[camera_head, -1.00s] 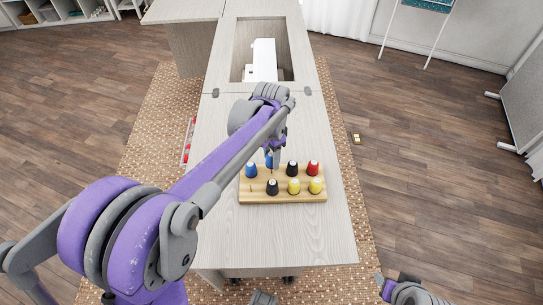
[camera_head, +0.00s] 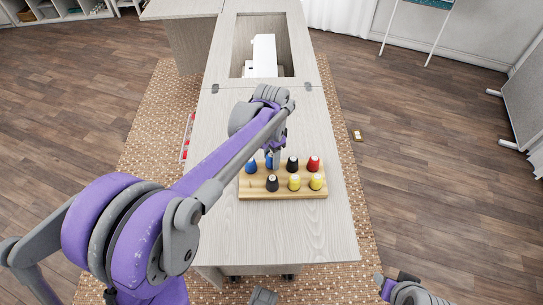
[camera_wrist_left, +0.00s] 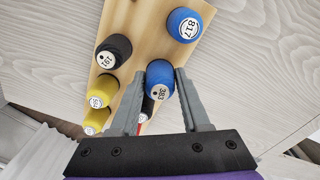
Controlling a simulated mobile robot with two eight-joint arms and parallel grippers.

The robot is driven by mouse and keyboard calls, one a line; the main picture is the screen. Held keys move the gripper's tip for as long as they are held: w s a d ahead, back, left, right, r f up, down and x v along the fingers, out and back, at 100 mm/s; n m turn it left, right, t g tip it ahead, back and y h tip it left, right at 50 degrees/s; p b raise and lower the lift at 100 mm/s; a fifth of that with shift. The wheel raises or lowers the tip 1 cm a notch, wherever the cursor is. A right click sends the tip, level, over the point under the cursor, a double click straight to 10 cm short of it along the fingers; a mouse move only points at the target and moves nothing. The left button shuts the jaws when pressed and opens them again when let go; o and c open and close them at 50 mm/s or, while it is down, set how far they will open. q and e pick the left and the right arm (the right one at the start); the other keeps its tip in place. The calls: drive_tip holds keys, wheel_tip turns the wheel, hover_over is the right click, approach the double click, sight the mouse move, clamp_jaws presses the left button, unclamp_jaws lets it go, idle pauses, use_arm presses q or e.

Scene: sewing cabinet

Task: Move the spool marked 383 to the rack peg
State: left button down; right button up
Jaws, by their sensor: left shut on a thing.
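The blue spool marked 383 (camera_wrist_left: 159,80) is between the two fingers of my left gripper (camera_wrist_left: 158,100), its label facing the wrist camera. In the head view the left gripper (camera_head: 272,154) points down over the back row of the wooden rack (camera_head: 285,195), with the blue spool (camera_head: 269,164) under it. The spool is between another blue spool and a black one, at the second back place from the left. Whether it is fully seated on a peg there is hidden. My right gripper does not show clearly; only part of the right arm is at the bottom right.
The blue spool marked 817 (camera_wrist_left: 184,25) and the black spool marked 191 (camera_wrist_left: 113,51) stand close to the held spool. Yellow spools (camera_head: 294,182) and a red spool (camera_head: 313,163) fill the right side. The tabletop (camera_head: 300,230) in front is clear.

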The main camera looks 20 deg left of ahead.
use_arm(q)
drive_tip(key=shift+f, duration=0.2)
drive_tip(key=shift+c, duration=1.5)
unclamp_jaws()
drive_tip(key=shift+r, duration=0.15)
wheel_tip(320, 180, up, 11)
drive_tip(key=p, duration=0.1)
drive_tip(key=shift+f, duration=0.2)
